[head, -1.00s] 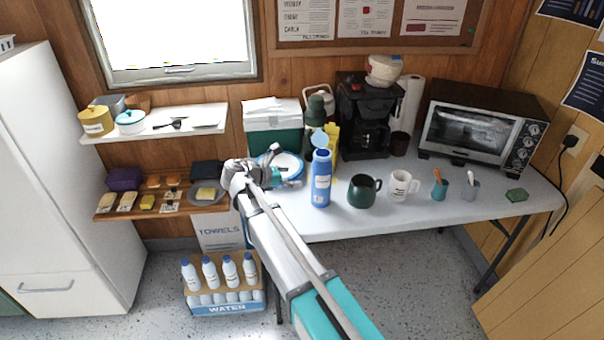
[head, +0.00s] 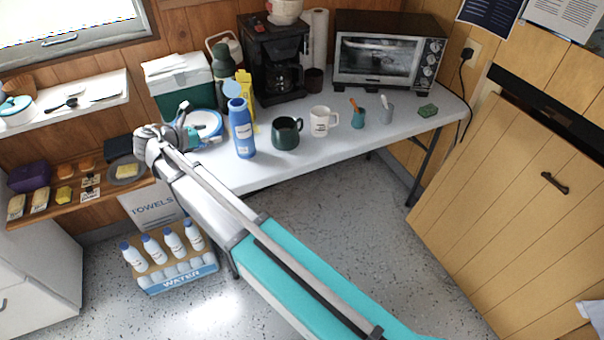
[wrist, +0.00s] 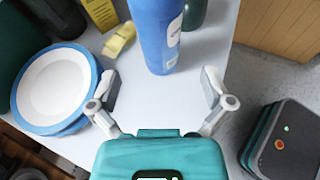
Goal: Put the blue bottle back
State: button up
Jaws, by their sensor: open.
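My gripper (head: 196,137) is just left of the bottle in the head view. In the wrist view my gripper (wrist: 160,84) is open, its two fingers spread apart, with the bottle ahead between their lines. Nothing is held between the fingers, and they do not appear to touch the bottle.
A dark green mug (head: 287,134) stands right of the bottle, then a white mug (head: 320,121). A yellow carton (head: 244,84) is behind it. Blue-rimmed plates (wrist: 52,88) lie left. A crate of water bottles (head: 180,277) sits on the floor, with clear floor to its right.

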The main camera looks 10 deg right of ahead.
jog(key=s+d+f+m+g+y, duration=0.1)
jog(key=s+d+f+m+g, duration=0.1)
jog(key=d+m, duration=0.35)
jog(key=s+d+f+m+g+y, duration=0.1)
jog(key=s+d+f+m+g, duration=0.15)
jog(key=d, duration=0.55)
jog(key=s+d+f+m+g+y, duration=0.1)
jog(key=s+d+f+m, duration=0.15)
jog(key=d, duration=0.35)
jog(key=s+d+f+m+g+y, duration=0.3)
jog(key=s+d+m+y, duration=0.4)
jog(key=s+d+m, duration=0.5)
jog(key=shift+d+f+m, duration=0.15)
jog(key=shift+f+m, duration=0.55)
jog(key=shift+m, duration=0.85)
